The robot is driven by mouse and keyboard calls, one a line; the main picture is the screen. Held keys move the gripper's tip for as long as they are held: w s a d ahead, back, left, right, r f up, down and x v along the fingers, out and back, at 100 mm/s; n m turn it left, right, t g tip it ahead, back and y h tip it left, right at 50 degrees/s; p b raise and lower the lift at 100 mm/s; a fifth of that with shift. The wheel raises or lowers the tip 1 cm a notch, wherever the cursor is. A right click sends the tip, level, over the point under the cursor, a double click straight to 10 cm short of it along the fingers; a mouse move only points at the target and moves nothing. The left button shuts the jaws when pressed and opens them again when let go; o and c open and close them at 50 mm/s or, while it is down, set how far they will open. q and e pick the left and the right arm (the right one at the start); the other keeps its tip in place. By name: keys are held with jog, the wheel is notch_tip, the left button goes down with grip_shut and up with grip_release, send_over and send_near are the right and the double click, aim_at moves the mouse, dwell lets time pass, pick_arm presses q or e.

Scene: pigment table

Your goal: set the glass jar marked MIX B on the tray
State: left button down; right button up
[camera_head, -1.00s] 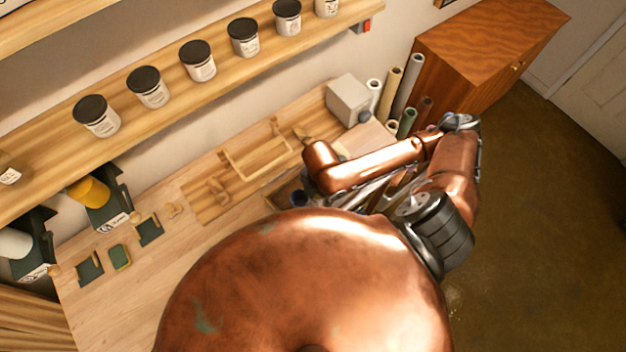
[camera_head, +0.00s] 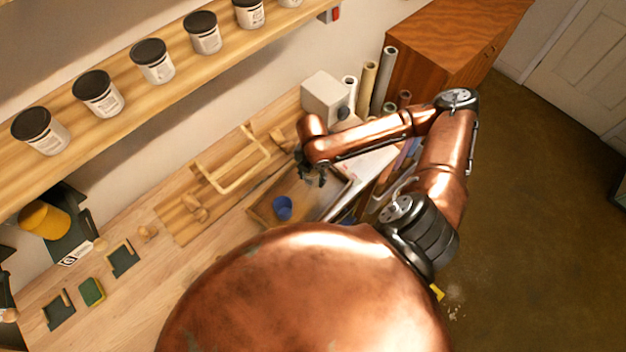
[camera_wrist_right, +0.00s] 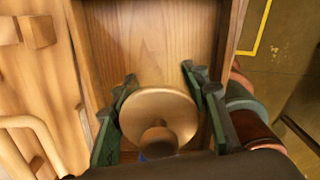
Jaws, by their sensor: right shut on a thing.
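My right gripper (camera_head: 313,176) hangs over the wooden tray (camera_head: 262,218) in the head view. In the right wrist view its two dark green fingers (camera_wrist_right: 160,105) are shut on a jar with a round tan lid (camera_wrist_right: 178,108) and a knob. The lid hides the jar's body and any label, so I cannot read MIX B. The tray's bare wooden floor also shows in the wrist view (camera_wrist_right: 155,45), beyond the lid. I cannot tell whether the jar touches the tray. My left gripper is out of view.
A blue cup (camera_head: 283,207) stands in the tray, close to my right gripper. A wooden rack (camera_head: 232,172) lies left of the tray. A grey-white box (camera_head: 324,97) and rolled tubes (camera_head: 368,80) stand behind. Black-lidded jars (camera_head: 152,62) line the shelf above.

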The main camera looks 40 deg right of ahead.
aim_at(312, 175)
jog(key=shift+w+d+f, duration=0.2)
jog(key=shift+w+f, duration=0.05)
jog(key=shift+f, duration=0.15)
jog(key=shift+w+d+f, duration=0.2)
jog(key=shift+f, duration=0.2)
jog(key=shift+d+f+p, duration=0.1)
jog(key=shift+f+p, duration=0.25)
jog(key=shift+f, duration=1.3)
jog(key=o, duration=1.3)
jog(key=shift+f, duration=0.15)
notch_tip(312, 175, up, 12)
jog(key=shift+r+b, duration=0.2)
jog(key=shift+b, duration=0.1)
